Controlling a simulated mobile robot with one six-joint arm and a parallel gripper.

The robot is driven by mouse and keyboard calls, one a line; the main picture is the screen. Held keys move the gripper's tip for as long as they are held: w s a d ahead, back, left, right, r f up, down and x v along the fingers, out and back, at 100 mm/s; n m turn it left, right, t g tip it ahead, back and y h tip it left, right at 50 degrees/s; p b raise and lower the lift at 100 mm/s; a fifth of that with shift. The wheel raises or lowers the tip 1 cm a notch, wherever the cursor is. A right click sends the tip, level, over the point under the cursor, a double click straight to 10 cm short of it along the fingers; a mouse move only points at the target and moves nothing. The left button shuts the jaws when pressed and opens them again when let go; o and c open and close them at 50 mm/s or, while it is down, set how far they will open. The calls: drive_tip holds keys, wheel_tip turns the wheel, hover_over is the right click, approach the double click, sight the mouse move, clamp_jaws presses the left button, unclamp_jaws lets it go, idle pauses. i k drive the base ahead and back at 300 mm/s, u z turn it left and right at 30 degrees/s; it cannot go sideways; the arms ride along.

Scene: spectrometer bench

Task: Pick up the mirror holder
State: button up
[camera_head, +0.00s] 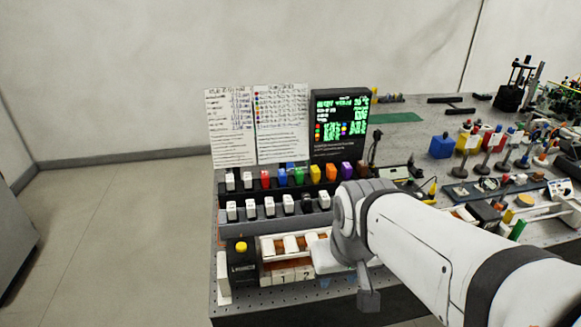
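I cannot tell for certain which item is the mirror holder. Several small optic mounts on posts, with white, red, blue and yellow parts (490,142), stand at the right of the bench, and they are too small to make out. My white arm reaches in from the lower right. My gripper (345,275) is at its end, low over the front of the bench, just right of a tray with white blocks (290,244). The wrist hides most of the gripper, and its fingers do not show clearly. Whether it holds anything cannot be seen.
Racks of coloured and white blocks (282,177) stand at the left of the bench (400,131). Behind them are two printed sheets (281,122) and a dark screen (340,118). A yellow-topped box (242,262) is at the front left. Open floor (120,230) lies left.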

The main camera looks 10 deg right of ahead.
sight(306, 201)
drive_tip(key=u, duration=0.1)
drive_tip(key=k, duration=0.9)
drive_tip(key=z, duration=0.15)
drive_tip(key=i, duration=1.4)
drive_tip(key=u, duration=0.1)
